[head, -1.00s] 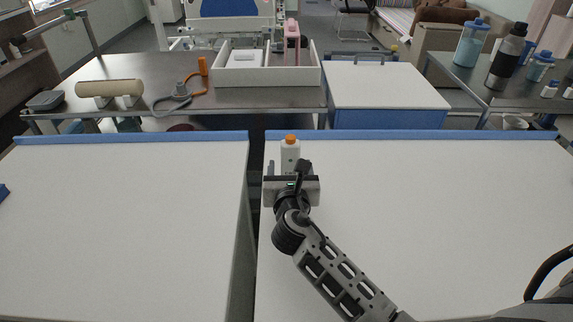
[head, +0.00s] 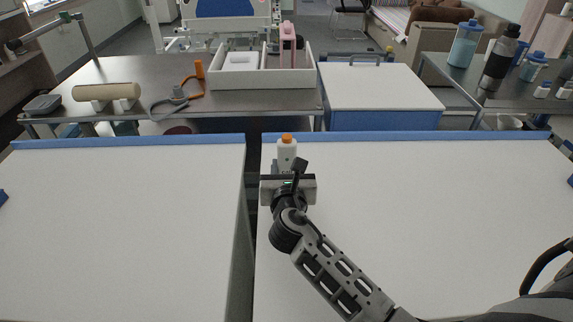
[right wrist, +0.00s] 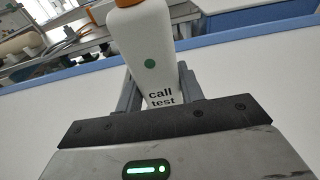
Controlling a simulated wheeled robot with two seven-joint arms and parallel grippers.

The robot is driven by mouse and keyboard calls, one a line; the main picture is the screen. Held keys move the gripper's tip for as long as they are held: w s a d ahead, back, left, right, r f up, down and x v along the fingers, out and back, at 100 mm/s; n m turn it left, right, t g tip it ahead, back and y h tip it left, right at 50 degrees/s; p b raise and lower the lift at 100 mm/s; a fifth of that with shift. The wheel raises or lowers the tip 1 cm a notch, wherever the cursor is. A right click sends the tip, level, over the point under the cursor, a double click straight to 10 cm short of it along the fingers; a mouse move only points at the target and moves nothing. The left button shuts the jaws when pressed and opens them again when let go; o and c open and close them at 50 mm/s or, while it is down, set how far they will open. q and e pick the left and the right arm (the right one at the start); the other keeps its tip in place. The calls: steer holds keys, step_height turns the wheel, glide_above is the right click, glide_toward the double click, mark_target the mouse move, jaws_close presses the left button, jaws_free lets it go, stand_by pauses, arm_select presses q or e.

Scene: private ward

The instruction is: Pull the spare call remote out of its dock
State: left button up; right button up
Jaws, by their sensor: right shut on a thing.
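The call remote (head: 287,150) is white with an orange top. It stands upright past my right gripper in the head view. In the right wrist view the remote (right wrist: 152,55) shows a green round button and the words "call test". My right gripper (right wrist: 157,92) is shut on it, one grey finger along each side of its lower part. The same gripper (head: 286,170) shows in the head view near the blue far edge of the white surface. I cannot make out a dock; the gripper hides the remote's lower end. My left gripper is not in view.
A white surface (head: 430,220) spreads to the right of a dark gap, another (head: 120,220) to the left. Behind is a steel table with a white divided tray (head: 262,82), a beige roll (head: 105,92) and an orange-and-grey coiled item. Bottles stand at the right.

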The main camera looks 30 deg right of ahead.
mark_target(287, 146)
steer(key=shift+r+p, duration=1.8)
steer(key=shift+r, duration=1.35)
steer(key=shift+r, duration=0.5)
